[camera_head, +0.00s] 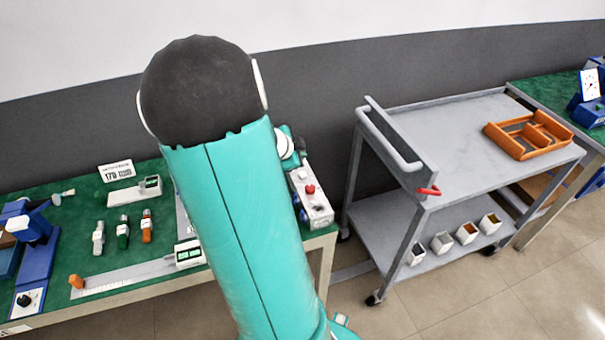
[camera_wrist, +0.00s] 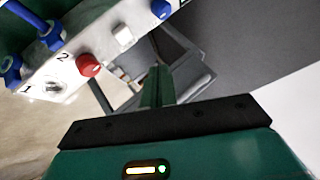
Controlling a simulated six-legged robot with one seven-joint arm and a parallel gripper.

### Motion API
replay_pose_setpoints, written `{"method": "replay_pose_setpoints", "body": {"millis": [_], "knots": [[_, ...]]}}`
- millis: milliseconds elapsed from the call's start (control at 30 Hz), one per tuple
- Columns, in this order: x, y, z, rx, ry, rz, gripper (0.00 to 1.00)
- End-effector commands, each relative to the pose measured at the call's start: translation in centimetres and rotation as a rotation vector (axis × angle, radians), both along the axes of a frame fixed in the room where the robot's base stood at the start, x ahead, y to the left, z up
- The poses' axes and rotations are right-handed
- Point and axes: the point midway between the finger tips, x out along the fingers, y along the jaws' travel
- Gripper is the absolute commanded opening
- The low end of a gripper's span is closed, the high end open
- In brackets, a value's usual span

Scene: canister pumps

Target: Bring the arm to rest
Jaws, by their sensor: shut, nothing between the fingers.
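My teal arm (camera_head: 235,220) with its dark round joint rises across the middle of the head view and hides part of the green bench. My gripper (camera_wrist: 158,80) shows in the wrist view as two green fingers set close together, shut and empty. The fingers are beside a white panel (camera_wrist: 100,50) with a red button (camera_wrist: 89,65), blue fittings and the numbers 1 and 2. They look apart from the panel, though the distance is hard to judge. In the head view the fingers are hidden behind my arm.
The green bench (camera_head: 70,215) holds several small canisters (camera_head: 122,234), a ruler-like scale (camera_head: 130,279) and a white box with a red button (camera_head: 316,205). A grey cart (camera_head: 455,110) stands to the right, carrying an orange tray (camera_head: 528,136). Floor shows between bench and cart.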

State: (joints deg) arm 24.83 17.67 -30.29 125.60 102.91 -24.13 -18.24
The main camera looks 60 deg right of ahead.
Motion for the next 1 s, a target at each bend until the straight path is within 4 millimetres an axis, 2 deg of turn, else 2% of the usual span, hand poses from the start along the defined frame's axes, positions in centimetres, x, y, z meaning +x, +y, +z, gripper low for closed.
{"method": "replay_pose_setpoints", "body": {"millis": [467,567,633,767,867,900,967,1000], "knots": [[0.4,0.1,0.2,-0.001,-0.005,0.014,0.00],[2.6,1.0,1.1,-0.005,-0.035,0.098,0.00],[5.3,2.3,2.3,-0.009,-0.069,0.211,0.00],[11.7,7.1,5.6,-0.015,-0.145,0.506,0.00],[15.7,12.1,8.3,-0.014,-0.187,0.746,0.00],[17.0,14.3,9.3,-0.013,-0.198,0.842,0.00],[18.6,17.9,10.8,-0.011,-0.209,0.987,0.00],[19.4,20.4,11.8,-0.009,-0.211,1.085,0.00]]}}
